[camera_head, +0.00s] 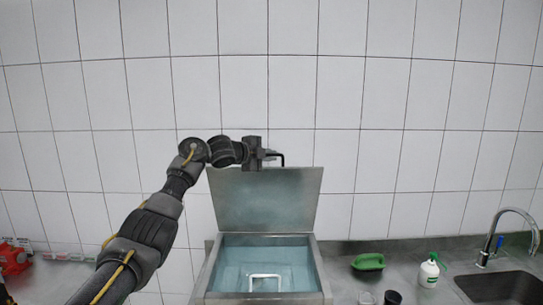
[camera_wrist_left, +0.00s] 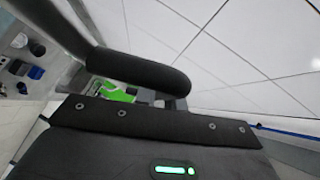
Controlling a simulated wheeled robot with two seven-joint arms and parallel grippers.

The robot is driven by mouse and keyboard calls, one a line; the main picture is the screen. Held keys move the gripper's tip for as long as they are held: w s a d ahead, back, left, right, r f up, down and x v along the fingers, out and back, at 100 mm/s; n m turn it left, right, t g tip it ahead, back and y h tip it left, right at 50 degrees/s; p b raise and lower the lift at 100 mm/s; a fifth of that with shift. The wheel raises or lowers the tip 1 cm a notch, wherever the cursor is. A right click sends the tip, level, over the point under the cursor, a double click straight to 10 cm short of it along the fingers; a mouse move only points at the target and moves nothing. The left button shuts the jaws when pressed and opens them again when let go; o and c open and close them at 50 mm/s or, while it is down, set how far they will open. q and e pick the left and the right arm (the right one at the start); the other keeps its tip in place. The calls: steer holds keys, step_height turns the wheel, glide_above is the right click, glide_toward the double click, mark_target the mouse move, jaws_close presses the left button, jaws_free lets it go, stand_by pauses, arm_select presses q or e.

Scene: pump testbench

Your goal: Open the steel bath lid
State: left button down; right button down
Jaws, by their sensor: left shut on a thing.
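The steel bath (camera_head: 322,270) stands in the middle of the head view. Its grey lid (camera_head: 265,202) is raised and stands almost upright at the back, so the inside shows. A dark handle (camera_head: 281,157) shows at the lid's top edge. My left gripper (camera_head: 264,154) is at that edge, shut on the handle; its fingers are small and hard to make out. In the left wrist view a thick dark bar (camera_wrist_left: 140,70) crosses in front of the camera; I cannot tell what it is. My right gripper is not in view.
A white wire-like frame (camera_head: 265,276) is inside the bath. On the counter to the right are a green dish (camera_head: 368,262), a white bottle (camera_head: 429,271), dark small containers (camera_head: 392,297) and a sink with a tap (camera_head: 517,212). Red equipment (camera_head: 14,259) is far left. A tiled wall stands behind.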

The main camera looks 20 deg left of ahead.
arm_select(q)
steer(key=shift+f, duration=0.4)
steer(key=c, duration=1.8)
jaws_free()
steer(key=shift+c, duration=0.2)
steer(key=shift+o, duration=0.4)
steer(key=shift+w, duration=0.15)
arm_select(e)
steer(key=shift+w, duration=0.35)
arm_select(q)
steer(key=shift+r, duration=0.1)
